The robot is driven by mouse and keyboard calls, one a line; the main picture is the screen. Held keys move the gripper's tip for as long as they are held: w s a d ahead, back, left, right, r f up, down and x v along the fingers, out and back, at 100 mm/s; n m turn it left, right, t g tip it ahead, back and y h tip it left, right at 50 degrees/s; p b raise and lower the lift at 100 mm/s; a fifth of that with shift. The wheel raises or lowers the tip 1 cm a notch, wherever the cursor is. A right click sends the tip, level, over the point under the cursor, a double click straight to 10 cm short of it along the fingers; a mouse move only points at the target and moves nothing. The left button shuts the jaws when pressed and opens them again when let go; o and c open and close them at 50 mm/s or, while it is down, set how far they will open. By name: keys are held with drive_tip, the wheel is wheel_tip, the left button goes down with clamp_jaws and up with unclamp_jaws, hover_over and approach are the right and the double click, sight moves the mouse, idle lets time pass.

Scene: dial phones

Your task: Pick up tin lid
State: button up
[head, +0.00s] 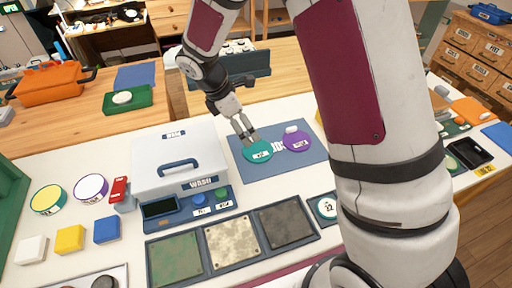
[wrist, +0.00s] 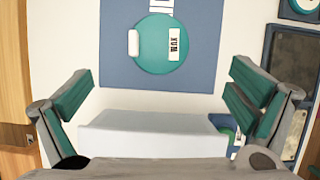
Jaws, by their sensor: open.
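A round teal lid (head: 258,154) lies on a blue mat (head: 240,170) on the white counter. It has a white label that I cannot read surely. It also shows in the wrist view (wrist: 165,60), with a white grip at its left edge. A purple round lid (head: 297,142) with a white grip and label lies right of it on the mat. I cannot tell from the labels which one is the tin lid. My gripper (head: 246,137) is above the teal lid, fingers apart; in the wrist view its open fingers (wrist: 158,100) hold nothing.
A white wash box (head: 178,148) with a handle stands just left of the mat. Yellow-topped (head: 47,199) and white-topped (head: 91,188) round items sit far left. An open dark case (head: 228,70) stands behind.

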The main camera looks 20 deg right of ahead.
sight(259, 149)
drive_tip(key=x, duration=1.1)
drive_tip(key=shift+w+a+f+p, duration=0.1)
drive_tip(key=shift+a+f+p, duration=0.05)
drive_tip(key=shift+p, duration=0.25)
drive_tip(key=shift+c, duration=0.6)
drive_tip(key=c, duration=1.1)
